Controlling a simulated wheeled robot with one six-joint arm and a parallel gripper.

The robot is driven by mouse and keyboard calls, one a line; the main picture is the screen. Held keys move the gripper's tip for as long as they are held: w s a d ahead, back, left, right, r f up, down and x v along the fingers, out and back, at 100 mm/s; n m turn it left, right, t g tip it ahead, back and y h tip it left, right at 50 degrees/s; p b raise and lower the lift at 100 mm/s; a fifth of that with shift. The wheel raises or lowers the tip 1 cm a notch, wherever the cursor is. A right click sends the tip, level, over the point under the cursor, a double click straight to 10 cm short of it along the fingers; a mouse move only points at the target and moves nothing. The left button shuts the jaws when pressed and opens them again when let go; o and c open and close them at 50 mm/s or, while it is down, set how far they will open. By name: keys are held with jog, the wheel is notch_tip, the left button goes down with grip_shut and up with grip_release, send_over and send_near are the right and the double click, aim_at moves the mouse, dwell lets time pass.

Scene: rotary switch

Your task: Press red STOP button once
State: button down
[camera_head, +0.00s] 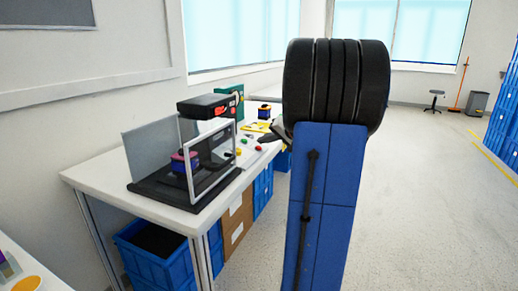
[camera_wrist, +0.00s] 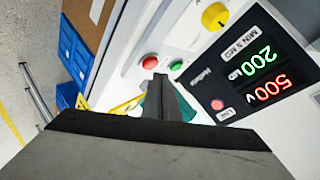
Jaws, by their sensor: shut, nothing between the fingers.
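The red button (camera_wrist: 149,61) is a round dome on a white panel, in the upper middle of the wrist view. A green button (camera_wrist: 176,65) sits just right of it. My gripper (camera_wrist: 160,82) has its dark fingers together and empty. Their tips show just below the two buttons in the picture; I see no contact, and the gap in depth is hard to tell. In the head view my gripper (camera_head: 268,138) is a small dark shape at the table's right side, partly hidden by my arm. Small coloured buttons show near it.
The panel also has a yellow knob (camera_wrist: 215,16), a lit display (camera_wrist: 262,72) reading 200 and 500, and a small red light (camera_wrist: 217,104). On the white table (camera_head: 95,178) stands a fixture with clear panels (camera_head: 212,150). Blue bins (camera_head: 158,250) are below. The floor at right is open.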

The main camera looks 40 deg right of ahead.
jog(key=shift+f, duration=0.15)
jog(key=shift+w+f, duration=0.15)
jog(key=shift+f, duration=0.05)
jog(key=shift+w+a+f, duration=0.1)
jog(key=shift+f, duration=0.35)
dwell(0.8)
dwell(0.3)
jog(key=shift+s+r, duration=0.25)
jog(key=shift+r, duration=0.6)
jog(key=r, duration=0.1)
jog(key=s+r, duration=0.1)
jog(key=r, duration=0.2)
jog(key=shift+s+d+r, duration=0.2)
jog(key=shift+d+r, duration=0.15)
jog(key=shift+d, duration=0.05)
jog(key=shift+s, duration=0.1)
dwell(0.7)
